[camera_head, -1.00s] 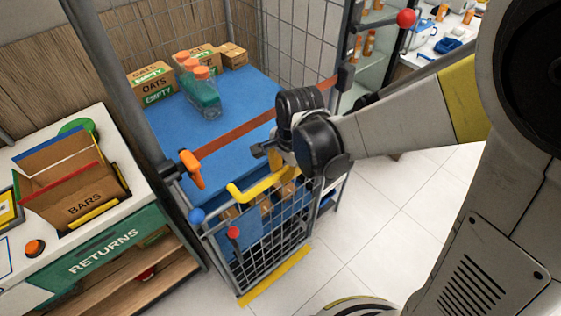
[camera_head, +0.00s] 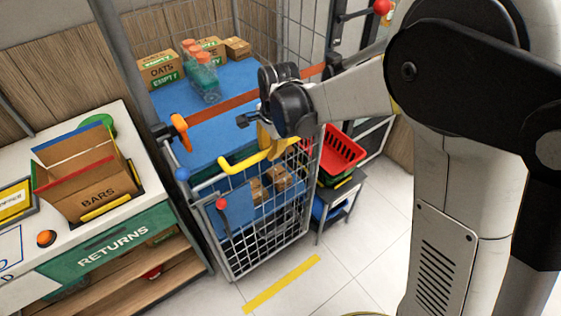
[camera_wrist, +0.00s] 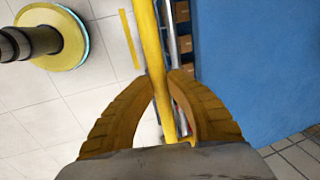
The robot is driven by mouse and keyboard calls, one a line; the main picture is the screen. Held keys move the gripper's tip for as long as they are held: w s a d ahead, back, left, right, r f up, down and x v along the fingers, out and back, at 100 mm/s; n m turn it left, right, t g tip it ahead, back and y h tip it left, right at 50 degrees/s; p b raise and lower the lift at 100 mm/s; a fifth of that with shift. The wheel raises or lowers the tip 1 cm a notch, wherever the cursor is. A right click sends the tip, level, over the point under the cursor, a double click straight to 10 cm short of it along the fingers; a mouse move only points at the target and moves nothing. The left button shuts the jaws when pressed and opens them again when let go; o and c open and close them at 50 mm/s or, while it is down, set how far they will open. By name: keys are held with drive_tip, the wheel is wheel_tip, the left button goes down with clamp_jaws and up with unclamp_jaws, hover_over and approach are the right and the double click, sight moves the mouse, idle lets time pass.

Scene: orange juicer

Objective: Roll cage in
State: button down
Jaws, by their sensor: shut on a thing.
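The roll cage (camera_head: 236,262) is a grey wire-mesh cage on the floor, with a blue shelf (camera_head: 178,135) and an orange-brown strap across it. A yellow handle (camera_head: 243,166) runs along the top of its front mesh gate. My gripper (camera_head: 264,142) is at this handle, and my arm partly hides its right end. In the wrist view my gripper (camera_wrist: 175,76) has its yellow ribbed fingers shut around the yellow bar (camera_wrist: 152,40). Small boxes sit behind the front mesh. Oats boxes (camera_head: 158,70) and orange-capped bottles (camera_head: 204,80) stand on the blue shelf.
A returns counter (camera_head: 115,250) with a bars box (camera_head: 95,200) stands close on the cage's left. A red basket (camera_head: 343,150) on a small stand is close on its right. A yellow floor strip (camera_head: 282,284) lies in front on bare tiles.

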drive_tip(key=w+a, duration=0.3)
drive_tip(key=w, duration=0.2)
drive_tip(key=w+a, duration=0.3)
drive_tip(key=w, duration=0.1)
drive_tip(key=w+a, duration=0.4)
drive_tip(key=w, duration=0.1)
drive_tip(key=shift+w, duration=0.35)
drive_tip(key=c, duration=1.3)
unclamp_jaws()
drive_tip(key=shift+w+a, duration=0.1)
drive_tip(key=shift+w, duration=0.05)
drive_tip(key=shift+w+f, duration=0.1)
drive_tip(key=shift+r, duration=0.25)
wheel_tip(320, 180, up, 11)
drive_tip(key=s+d, duration=0.1)
drive_tip(key=s, duration=0.1)
drive_tip(key=shift+d+r, duration=0.15)
drive_tip(key=shift+r, duration=0.05)
drive_tip(key=shift+s+d, duration=0.1)
